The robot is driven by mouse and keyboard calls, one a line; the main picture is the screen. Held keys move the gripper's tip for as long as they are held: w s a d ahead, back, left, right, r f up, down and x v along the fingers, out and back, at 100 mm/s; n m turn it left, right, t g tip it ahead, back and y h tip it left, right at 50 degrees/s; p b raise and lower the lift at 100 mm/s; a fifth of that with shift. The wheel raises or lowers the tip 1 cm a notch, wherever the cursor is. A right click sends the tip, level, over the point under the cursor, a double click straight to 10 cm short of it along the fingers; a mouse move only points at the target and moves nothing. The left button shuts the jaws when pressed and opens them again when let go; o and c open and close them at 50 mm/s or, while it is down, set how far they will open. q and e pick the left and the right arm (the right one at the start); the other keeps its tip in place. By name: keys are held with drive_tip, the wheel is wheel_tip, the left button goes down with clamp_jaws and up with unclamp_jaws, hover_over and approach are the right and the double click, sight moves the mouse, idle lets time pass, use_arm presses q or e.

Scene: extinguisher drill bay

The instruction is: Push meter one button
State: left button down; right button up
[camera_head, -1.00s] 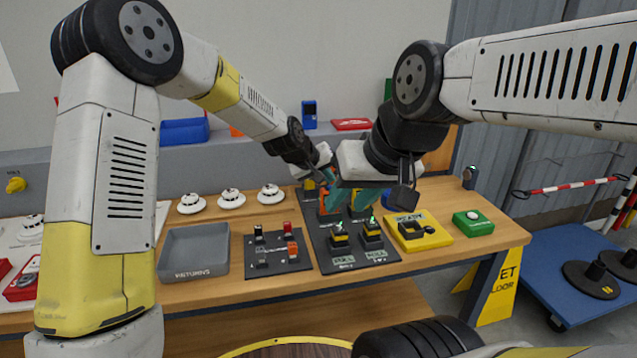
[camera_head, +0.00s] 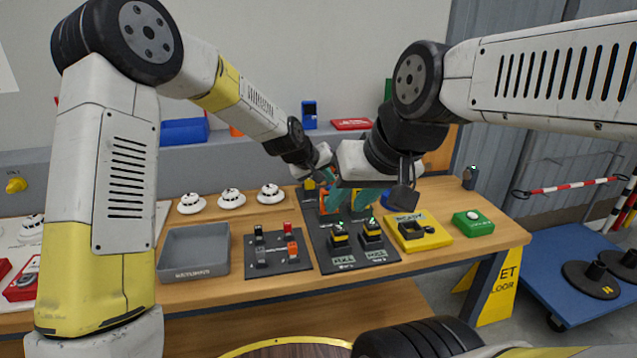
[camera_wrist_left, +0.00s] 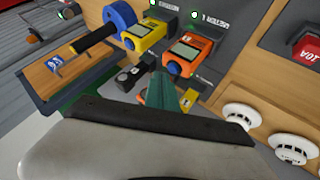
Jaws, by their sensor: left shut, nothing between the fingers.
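The orange meter with a dark screen (camera_wrist_left: 189,50) and a round blue button (camera_wrist_left: 173,67) sits beside a yellow meter (camera_wrist_left: 146,32) in the left wrist view. In the head view the orange meter (camera_head: 326,209) is largely hidden by my grippers. My left gripper (camera_wrist_left: 165,88) is shut and empty, its teal tips just below the blue button in the picture; contact cannot be told. In the head view it (camera_head: 328,181) is partly behind my right gripper (camera_head: 353,200), whose teal fingers stand apart over the dark mat.
A grey tray (camera_head: 196,278) and a dark switch panel (camera_head: 277,270) lie left of the mat. A yellow box (camera_head: 425,240) and a green box (camera_head: 473,223) stand right. White detectors (camera_head: 231,198) line the back. The two arms are close together.

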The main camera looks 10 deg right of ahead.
use_arm(q)
drive_tip(key=shift+f, duration=0.1)
drive_tip(key=shift+f, duration=0.45)
idle(0.5)
drive_tip(key=shift+r, duration=0.55)
wheel_tip(320, 180, up, 6)
idle(0.8)
drive_tip(key=shift+d, duration=0.1)
